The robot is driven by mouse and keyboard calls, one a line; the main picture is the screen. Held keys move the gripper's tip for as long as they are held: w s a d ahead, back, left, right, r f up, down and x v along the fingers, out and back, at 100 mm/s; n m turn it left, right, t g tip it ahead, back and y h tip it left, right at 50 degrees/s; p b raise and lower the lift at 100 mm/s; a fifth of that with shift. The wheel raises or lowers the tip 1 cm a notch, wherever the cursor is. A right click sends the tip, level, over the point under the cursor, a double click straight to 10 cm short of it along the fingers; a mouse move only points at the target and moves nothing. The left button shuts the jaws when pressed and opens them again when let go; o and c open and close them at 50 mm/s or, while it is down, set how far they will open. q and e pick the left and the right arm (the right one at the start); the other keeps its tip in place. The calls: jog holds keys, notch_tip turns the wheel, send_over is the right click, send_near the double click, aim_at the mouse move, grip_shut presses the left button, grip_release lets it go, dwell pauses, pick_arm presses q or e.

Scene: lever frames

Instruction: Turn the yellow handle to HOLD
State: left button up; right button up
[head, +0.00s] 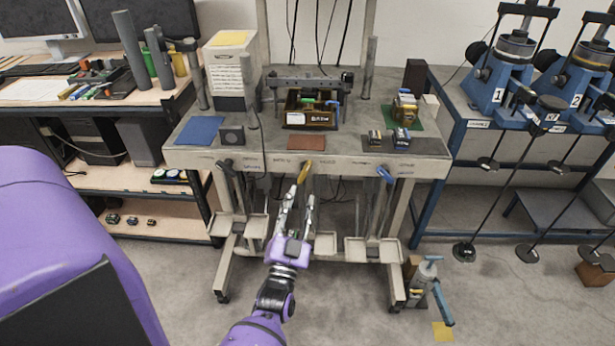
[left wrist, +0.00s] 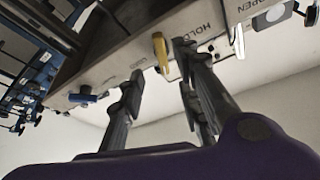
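The yellow handle (head: 304,171) hangs from the front edge of the grey workbench (head: 345,162), near its middle. In the left wrist view the yellow handle (left wrist: 160,52) is beside the printed word HOLD (left wrist: 201,32). My left gripper (head: 301,196) is just below and in front of the handle, fingers pointing up at it. In the wrist view the fingers of my left gripper (left wrist: 160,64) are apart, with the handle showing between their tips. Nothing is held, and I cannot tell whether a finger touches the handle. My right gripper is not in view.
A blue handle (head: 385,174) and a black handle (head: 226,168) hang from the same edge, to the right and left. Grey trays (head: 355,249) sit low under the bench. A jack-like tool (head: 426,277) stands on the floor at right. Open floor lies in front.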

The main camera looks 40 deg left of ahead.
aim_at(304, 175)
pick_arm(q)
jog(key=p+x, duration=0.1)
jog(key=x, duration=0.6)
jog(key=shift+w+a+r, duration=0.1)
jog(key=shift+a+r, duration=0.1)
grip_shut()
